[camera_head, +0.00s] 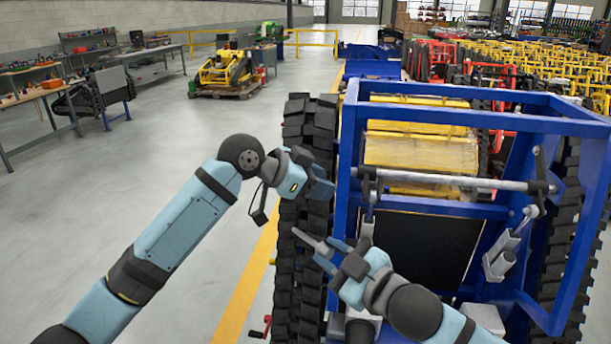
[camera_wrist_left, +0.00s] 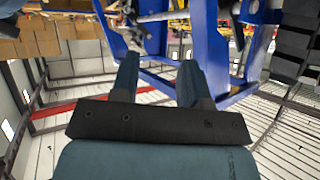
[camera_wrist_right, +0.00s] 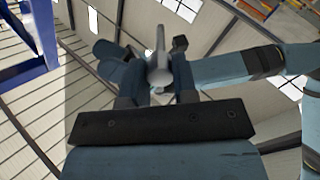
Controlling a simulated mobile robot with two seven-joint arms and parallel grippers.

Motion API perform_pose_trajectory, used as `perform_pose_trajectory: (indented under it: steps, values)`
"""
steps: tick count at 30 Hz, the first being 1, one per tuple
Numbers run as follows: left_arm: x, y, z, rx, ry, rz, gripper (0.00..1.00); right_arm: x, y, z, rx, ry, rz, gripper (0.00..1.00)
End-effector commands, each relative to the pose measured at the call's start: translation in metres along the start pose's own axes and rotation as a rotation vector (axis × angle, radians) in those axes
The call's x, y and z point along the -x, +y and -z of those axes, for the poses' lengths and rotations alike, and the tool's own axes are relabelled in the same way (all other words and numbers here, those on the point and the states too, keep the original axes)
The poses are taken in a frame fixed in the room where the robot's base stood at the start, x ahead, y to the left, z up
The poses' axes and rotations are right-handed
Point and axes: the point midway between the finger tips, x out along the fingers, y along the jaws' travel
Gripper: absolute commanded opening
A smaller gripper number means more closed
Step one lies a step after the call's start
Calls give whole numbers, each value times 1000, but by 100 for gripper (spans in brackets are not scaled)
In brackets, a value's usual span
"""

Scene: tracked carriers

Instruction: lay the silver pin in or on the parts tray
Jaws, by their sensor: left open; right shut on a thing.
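The silver pin (camera_head: 311,241) is held in my right gripper (camera_head: 330,254), tilted, its free end pointing up and left over the black track. In the right wrist view the pin (camera_wrist_right: 160,72) shows as a rounded grey rod between the fingers. My left gripper (camera_head: 318,180) is open and empty above the track, farther away than the pin; its two fingers stand apart in the left wrist view (camera_wrist_left: 157,75). I cannot clearly pick out the parts tray in any view.
A blue carrier frame (camera_head: 350,140) with a yellow roller (camera_head: 420,152), a grey crossbar (camera_head: 450,180) and a black panel (camera_head: 430,245) stands at the right. Its left rubber track (camera_head: 298,225) lies beneath my grippers. Open floor (camera_head: 130,190) is at the left, with workbenches beyond.

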Motion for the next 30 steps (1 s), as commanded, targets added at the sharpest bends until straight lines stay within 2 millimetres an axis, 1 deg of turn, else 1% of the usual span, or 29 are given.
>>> perform_pose_trajectory:
  steps: [1, 3, 6, 8, 12, 15, 19, 23, 26, 30]
  values:
    - [0, 7, 11, -103, -70, -43, 41, 0, 0, 0, 0, 0, 0, 4]
    - [0, 20, 18, -247, -172, -114, 41, 0, 0, 0, 0, 1, 0, 4]
    - [5, 34, 22, -446, -324, -223, 41, 0, 0, 0, 0, 1, 0, 4]
    - [11, 40, 24, -559, -413, -290, 41, 0, 0, 0, 0, 1, 0, 4]
    - [31, 46, 24, -774, -605, -446, 41, 0, 0, 0, 0, 0, 0, 4]
    - [46, 47, 25, -878, -710, -542, 41, 0, 0, 0, 0, 1, 0, 4]
    - [60, 47, 26, -957, -796, -629, 41, 0, 0, 0, 0, 1, 0, 4]
    - [66, 46, 24, -986, -831, -670, 41, 0, 0, 0, 0, 1, 0, 4]
    - [62, 47, 17, -990, -837, -677, 41, 0, 0, 0, 0, 0, 0, 4]
    - [52, 50, -1, -989, -836, -676, 41, 0, 0, 0, 0, 0, 0, 4]
